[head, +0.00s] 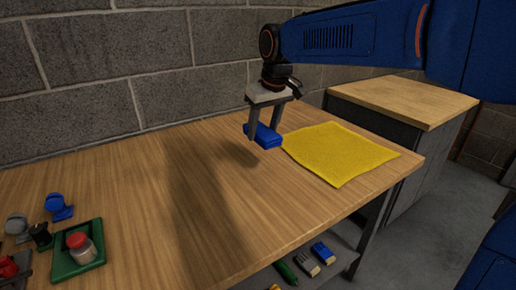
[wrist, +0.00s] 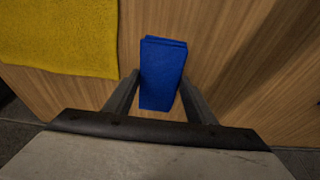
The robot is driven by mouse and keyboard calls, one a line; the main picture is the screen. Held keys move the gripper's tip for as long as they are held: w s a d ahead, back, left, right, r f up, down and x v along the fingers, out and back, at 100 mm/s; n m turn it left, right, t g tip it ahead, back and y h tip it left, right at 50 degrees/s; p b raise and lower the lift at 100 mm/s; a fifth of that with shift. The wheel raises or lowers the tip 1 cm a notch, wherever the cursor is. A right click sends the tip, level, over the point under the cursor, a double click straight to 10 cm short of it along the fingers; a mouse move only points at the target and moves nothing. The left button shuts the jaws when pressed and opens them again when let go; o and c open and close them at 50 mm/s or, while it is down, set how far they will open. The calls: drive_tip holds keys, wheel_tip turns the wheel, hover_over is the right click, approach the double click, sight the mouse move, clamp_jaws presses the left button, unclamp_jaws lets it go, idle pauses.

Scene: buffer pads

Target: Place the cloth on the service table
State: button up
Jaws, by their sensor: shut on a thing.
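A folded blue cloth (head: 266,136) is held between the fingers of my gripper (head: 264,122), above the wooden table (head: 140,187). In the wrist view the blue cloth (wrist: 162,72) stands out between the two fingers (wrist: 158,98), which press on its sides. A yellow cloth (head: 340,153) lies flat on the table just right of my gripper; it also shows at the upper left of the wrist view (wrist: 60,38). I cannot tell exactly how high the blue cloth is above the tabletop.
A green tray (head: 93,264) with a red-capped jar (head: 82,246) stands at the front left, near blue and grey parts (head: 58,206). A lower cabinet (head: 405,98) with a wooden top stands behind right. Several items lie under the table (head: 308,262). The table's middle is clear.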

sight(268, 134)
drive_tip(key=shift+f, duration=3.85)
drive_tip(key=o, duration=1)
drive_tip(key=shift+f, duration=0.1)
drive_tip(key=shift+o, duration=0.2)
drive_tip(key=v, duration=1.2)
drive_tip(key=shift+s, duration=0.1)
